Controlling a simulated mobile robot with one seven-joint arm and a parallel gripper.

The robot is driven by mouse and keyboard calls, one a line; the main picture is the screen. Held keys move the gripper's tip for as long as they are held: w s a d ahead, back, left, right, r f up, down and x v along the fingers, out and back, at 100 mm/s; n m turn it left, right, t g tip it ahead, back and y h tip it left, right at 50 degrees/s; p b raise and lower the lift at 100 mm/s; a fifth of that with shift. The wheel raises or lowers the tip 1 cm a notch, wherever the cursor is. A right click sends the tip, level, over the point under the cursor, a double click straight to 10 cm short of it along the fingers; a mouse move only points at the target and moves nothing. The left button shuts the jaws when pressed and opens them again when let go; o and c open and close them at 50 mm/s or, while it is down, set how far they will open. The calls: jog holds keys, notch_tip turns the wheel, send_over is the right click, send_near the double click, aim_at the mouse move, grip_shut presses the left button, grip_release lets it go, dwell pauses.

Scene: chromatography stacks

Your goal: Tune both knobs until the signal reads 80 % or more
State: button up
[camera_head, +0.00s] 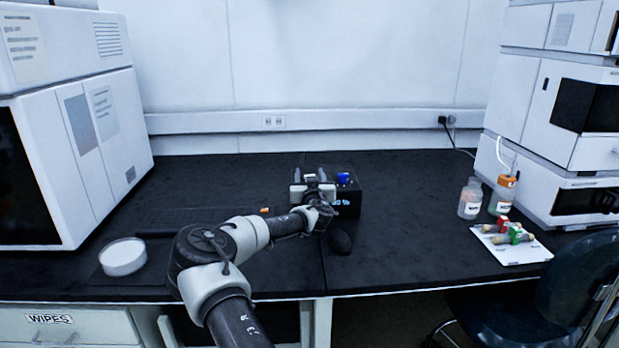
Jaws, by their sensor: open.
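A small black box (352,199) stands on the dark bench near the middle, with a blue knob (343,177) on its top right. A lit blue display on its front ends in a percent sign. Its first figures are hidden or too small to read surely. My gripper (310,174) is open over the left part of the box, left of the blue knob. The gripper and wrist cover that part, so a second knob does not show clearly. I cannot tell whether the fingers touch anything.
A dark rounded object (341,242) lies in front of the box. A white round dish (123,257) is at left. Two bottles (470,198) and a white tray (520,254) with small coloured items are at right. White instruments flank the bench. The bench between box and bottles is clear.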

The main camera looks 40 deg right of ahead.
jog(key=c, duration=1)
jog(key=shift+c, duration=0.2)
jog(key=shift+r+y+p, duration=0.15)
jog(key=shift+y+p, duration=0.15)
jog(key=shift+s+d+n+t+y, duration=0.1)
jog(key=shift+d+n+t+y, duration=0.05)
jog(key=shift+n+t+y, duration=0.15)
jog(key=shift+r+n+t+y+p, duration=0.15)
jog(key=shift+n+t+y+p, duration=0.3)
jog(key=shift+y+p, duration=0.2)
jog(key=n+y, duration=0.2)
jog(key=n+t+y+p, duration=0.1)
jog(key=n+y, duration=0.1)
jog(key=y, duration=0.1)
jog(key=shift+f+y, duration=0.2)
jog(key=shift+y, duration=0.05)
jog(key=shift+f+n+y, duration=0.15)
jog(key=shift+n+y, duration=1.4)
jog(key=shift+y, duration=0.95)
jog(key=shift+n+y+b, duration=0.3)
jog(key=shift+y, duration=0.2)
